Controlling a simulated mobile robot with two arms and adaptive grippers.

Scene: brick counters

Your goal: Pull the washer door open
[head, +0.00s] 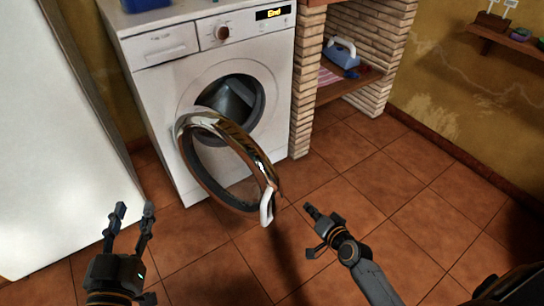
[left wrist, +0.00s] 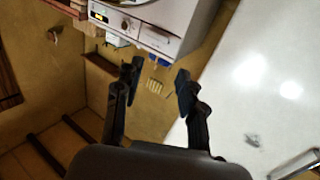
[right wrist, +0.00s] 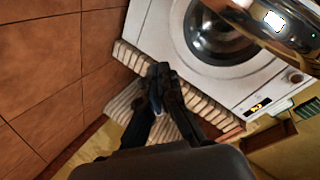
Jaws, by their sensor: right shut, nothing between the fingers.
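The white washer (head: 168,72) stands against the wall in the head view, with its display lit. Its round door (head: 262,165) is swung far open toward me, showing the dark drum opening (head: 232,100). A white handle (head: 267,207) is on the door's near edge. My right gripper (head: 308,230) is shut and empty, to the right of the handle and apart from it. My left gripper (head: 134,210) is open and empty, left of the door. The right wrist view shows the shut right fingers (right wrist: 160,70) and part of the door (right wrist: 262,22) at the top.
A tall white appliance (head: 60,120) stands at the left. A brick counter (head: 306,80) with a shelf holding a blue-and-white iron (head: 342,52) is right of the washer. A wall shelf (head: 510,38) is at upper right. The tiled floor at right is clear.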

